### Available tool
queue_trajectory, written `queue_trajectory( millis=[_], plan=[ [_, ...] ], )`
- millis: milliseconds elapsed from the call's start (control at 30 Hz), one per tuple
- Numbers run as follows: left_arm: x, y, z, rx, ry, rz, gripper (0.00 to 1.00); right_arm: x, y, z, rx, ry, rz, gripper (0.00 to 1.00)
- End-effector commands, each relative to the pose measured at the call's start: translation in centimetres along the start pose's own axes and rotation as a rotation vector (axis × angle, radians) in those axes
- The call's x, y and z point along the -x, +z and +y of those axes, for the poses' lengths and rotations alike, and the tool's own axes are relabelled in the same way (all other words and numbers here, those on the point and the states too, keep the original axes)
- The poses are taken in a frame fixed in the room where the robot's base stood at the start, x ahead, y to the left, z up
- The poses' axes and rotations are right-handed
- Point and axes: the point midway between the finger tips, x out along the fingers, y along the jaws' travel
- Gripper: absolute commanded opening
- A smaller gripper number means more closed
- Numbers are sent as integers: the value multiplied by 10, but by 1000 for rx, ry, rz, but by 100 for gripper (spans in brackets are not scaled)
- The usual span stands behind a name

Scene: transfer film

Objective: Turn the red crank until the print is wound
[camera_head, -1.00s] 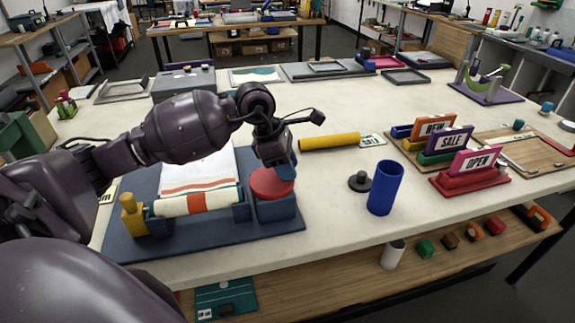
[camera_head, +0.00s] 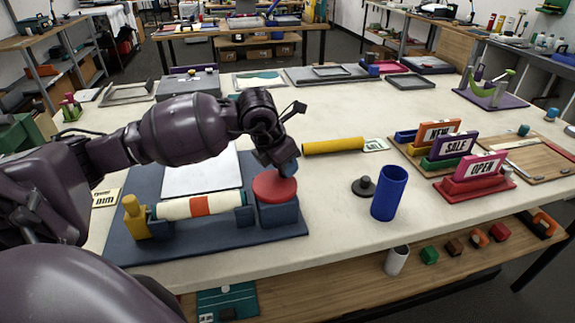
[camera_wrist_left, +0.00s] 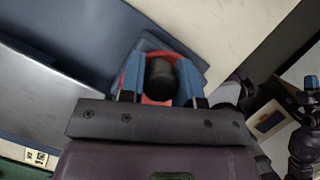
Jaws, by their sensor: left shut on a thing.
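The red crank (camera_head: 274,186) is a round disc on a blue block at the right end of the blue press base (camera_head: 190,245). My left gripper (camera_head: 283,168) reaches down over the disc's far side. In the left wrist view its two blue fingers (camera_wrist_left: 160,82) are shut on the crank's dark knob (camera_wrist_left: 160,76), with the red disc below. A roller (camera_head: 200,205) wrapped in white film with an orange band lies left of the crank. A plain white sheet (camera_head: 203,175) lies behind it. Part of my right arm shows at the left wrist view's right edge; its jaws are unclear.
Sign holders (camera_head: 473,185) are farther right. A yellow post (camera_head: 134,217) stands at the roller's left end. The table's front edge is close to the base.

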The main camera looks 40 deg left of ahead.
Motion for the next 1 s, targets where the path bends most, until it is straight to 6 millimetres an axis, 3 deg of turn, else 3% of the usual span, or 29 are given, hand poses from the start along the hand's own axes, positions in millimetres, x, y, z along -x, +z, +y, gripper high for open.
queue_trajectory(
  millis=[500, 1000],
  plan=[
    [4, -6, 14, 404, 170, -3, 7, -1, 1, 0, 0, 0, 0, 0],
    [6, -10, 19, 559, 233, -2, 7, -4, -5, 0, 3, -2, 11, 0]
  ],
)
